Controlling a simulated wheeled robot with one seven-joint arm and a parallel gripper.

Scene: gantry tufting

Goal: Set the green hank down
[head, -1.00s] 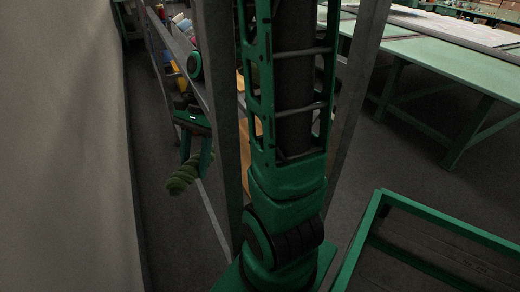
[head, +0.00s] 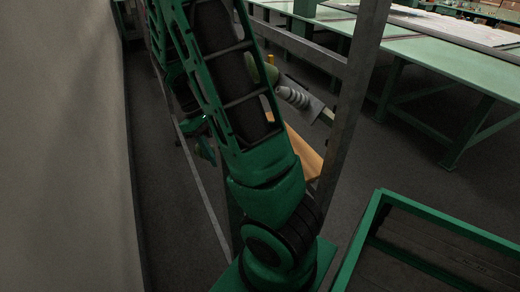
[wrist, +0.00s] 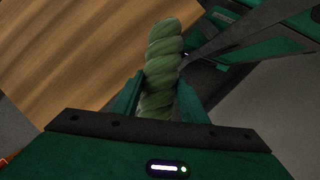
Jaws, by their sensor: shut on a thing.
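The green hank (wrist: 162,42) is a twisted green roll in the wrist view. My gripper (wrist: 161,76) is shut on it, with one finger on each side. The hank's far end sticks out past the fingertips. In the wrist view it lies over the edge of a brown wood-like surface (wrist: 75,55); I cannot tell whether it touches that surface. In the head view my arm covers most of the gripper, and I cannot make out the hank clearly.
Grey rack posts (head: 352,110) stand close beside my arm. A grey ribbed spool (head: 294,97) and a tan board (head: 304,152) show behind it. A pale wall (head: 65,150) runs along the left. A green table (head: 455,70) stands at the right, with open floor before it.

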